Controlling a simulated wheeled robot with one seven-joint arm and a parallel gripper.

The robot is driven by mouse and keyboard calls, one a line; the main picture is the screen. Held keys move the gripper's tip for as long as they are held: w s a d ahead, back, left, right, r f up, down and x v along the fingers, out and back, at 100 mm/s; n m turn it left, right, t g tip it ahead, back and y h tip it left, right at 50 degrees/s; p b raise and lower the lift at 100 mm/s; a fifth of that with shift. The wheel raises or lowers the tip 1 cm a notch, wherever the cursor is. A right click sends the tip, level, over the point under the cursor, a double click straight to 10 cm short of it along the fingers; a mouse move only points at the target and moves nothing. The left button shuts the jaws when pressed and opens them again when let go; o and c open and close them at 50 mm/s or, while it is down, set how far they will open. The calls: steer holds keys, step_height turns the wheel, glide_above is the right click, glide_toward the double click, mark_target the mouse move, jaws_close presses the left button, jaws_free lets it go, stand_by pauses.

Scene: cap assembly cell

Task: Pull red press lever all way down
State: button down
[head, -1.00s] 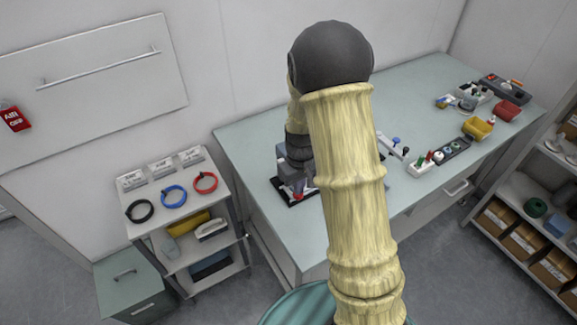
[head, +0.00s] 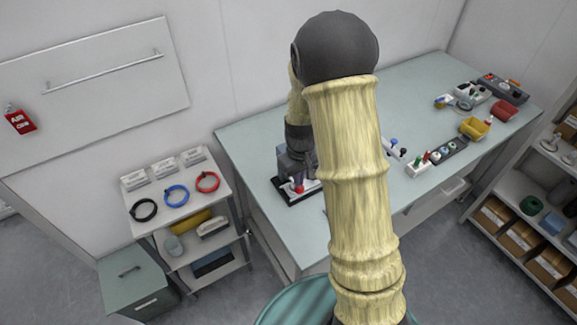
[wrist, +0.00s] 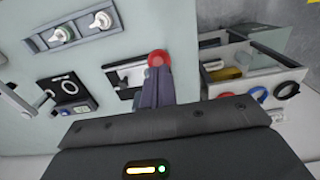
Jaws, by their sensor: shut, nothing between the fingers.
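The red lever knob (wrist: 158,58) shows in the wrist view right at the tips of my gripper (wrist: 157,74). The fingers are shut together with nothing between them. They overlap the knob's near side, and I cannot tell whether they touch it. In the head view the red knob (head: 299,188) sits low at the front of the press, just above its dark base plate (head: 296,198). My arm and wrist cover most of the press there, and the fingertips are hard to make out. The lever's shaft is hidden in both views.
A cart (head: 150,226) with black, blue and red rings stands left of the workbench (head: 250,140). A parts tray (head: 420,168) and a yellow bin (head: 474,128) lie on the bench to the right. A shelf with boxes (head: 495,214) stands at far right.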

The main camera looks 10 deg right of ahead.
steer(key=shift+s+d+r+p, duration=0.1)
steer(key=shift+s+r+p, duration=0.1)
steer(key=shift+r+p, duration=0.55)
steer(key=shift+r, duration=0.25)
steer(key=shift+w+r+p, duration=0.1)
steer(key=shift+r+p, duration=0.95)
steer(key=shift+r, duration=0.45)
step_height(320, 180, up, 5)
steer(key=p, duration=0.3)
steer(key=shift+p, duration=0.4)
steer(key=s+r+m+t+b, duration=0.2)
steer(key=s+b, duration=0.4)
steer(key=s, duration=0.7)
steer(key=shift+s+a+r+m+t, duration=0.25)
steer(key=shift+s+m+t, duration=0.1)
steer(key=shift+m, duration=0.45)
